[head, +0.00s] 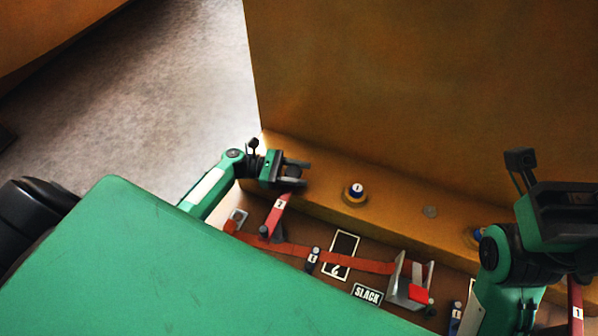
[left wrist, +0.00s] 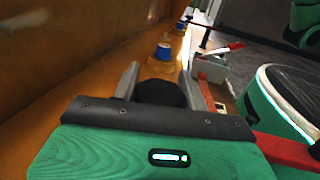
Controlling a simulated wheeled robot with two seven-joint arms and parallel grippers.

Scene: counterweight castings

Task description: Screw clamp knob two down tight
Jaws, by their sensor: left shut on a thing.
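My left gripper (head: 294,176) reaches over the ledge from the left and is shut on a dark round knob. In the left wrist view the black knob (left wrist: 160,94) sits between the two grey fingers. In the head view the gripper mostly hides it. A red clamp bar (head: 275,222) with a small white number label runs down from just below the gripper. I cannot tell from these views whether the knob is seated tight. My right gripper (head: 568,215) is at the right edge, its fingers not clear.
A blue-topped knob on a yellow base (head: 355,192) stands on the ledge right of my left gripper. A red strap (head: 300,251) runs to a ratchet (head: 408,282), near a SLACK card (head: 367,294). A tall ochre wall (head: 420,80) rises behind.

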